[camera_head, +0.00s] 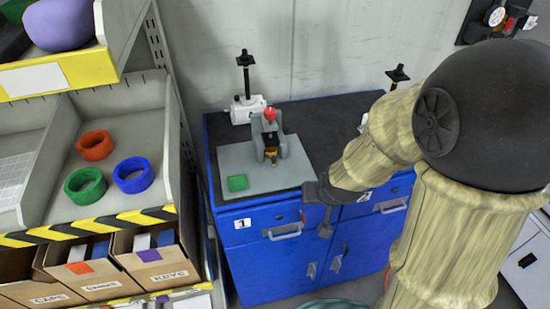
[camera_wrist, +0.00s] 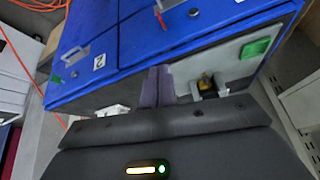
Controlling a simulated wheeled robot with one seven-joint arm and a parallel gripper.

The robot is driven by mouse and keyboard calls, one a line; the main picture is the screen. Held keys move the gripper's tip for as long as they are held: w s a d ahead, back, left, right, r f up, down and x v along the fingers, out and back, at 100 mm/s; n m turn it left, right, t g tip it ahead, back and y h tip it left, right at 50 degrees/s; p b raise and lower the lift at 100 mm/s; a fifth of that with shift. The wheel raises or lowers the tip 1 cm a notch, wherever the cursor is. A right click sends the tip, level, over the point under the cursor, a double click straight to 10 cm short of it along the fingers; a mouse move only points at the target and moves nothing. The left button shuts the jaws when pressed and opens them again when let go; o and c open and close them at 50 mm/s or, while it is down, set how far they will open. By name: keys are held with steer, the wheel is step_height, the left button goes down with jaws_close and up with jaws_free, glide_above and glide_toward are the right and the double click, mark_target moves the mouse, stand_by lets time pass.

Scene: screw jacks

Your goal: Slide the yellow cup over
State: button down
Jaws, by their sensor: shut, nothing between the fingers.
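A grey hand press with a red knob (camera_head: 269,116) stands on a light grey plate (camera_head: 220,160) on the blue cabinet's dark top. A small yellow piece (camera_head: 271,154) sits low at the press's front; it also shows in the wrist view (camera_wrist: 207,82). It is too small for me to tell whether this is the yellow cup, and no other yellow cup shows. My gripper (camera_head: 325,228) is in front of the cabinet's edge, right of the plate, pointing down. In the wrist view its fingers (camera_wrist: 158,72) are together and empty, apart from the yellow piece.
A green square (camera_head: 237,183) lies on the plate's front left. Black-topped screw jacks (camera_head: 246,75) stand at the back left and right. The blue cabinet (camera_head: 260,260) has protruding handles. A shelf with orange, green and blue rings (camera_head: 134,175) stands left.

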steer(key=w+a+f+t+b, duration=0.2)
steer(key=w+a+f+t, duration=0.2)
steer(key=w+a, duration=0.4)
steer(key=shift+a+f+n+t+y, duration=0.2)
steer(key=shift+a+n+t+y, duration=0.15)
steer(key=shift+a+t, duration=0.65)
steer(key=shift+a, duration=0.2)
steer(key=shift+w, duration=0.2)
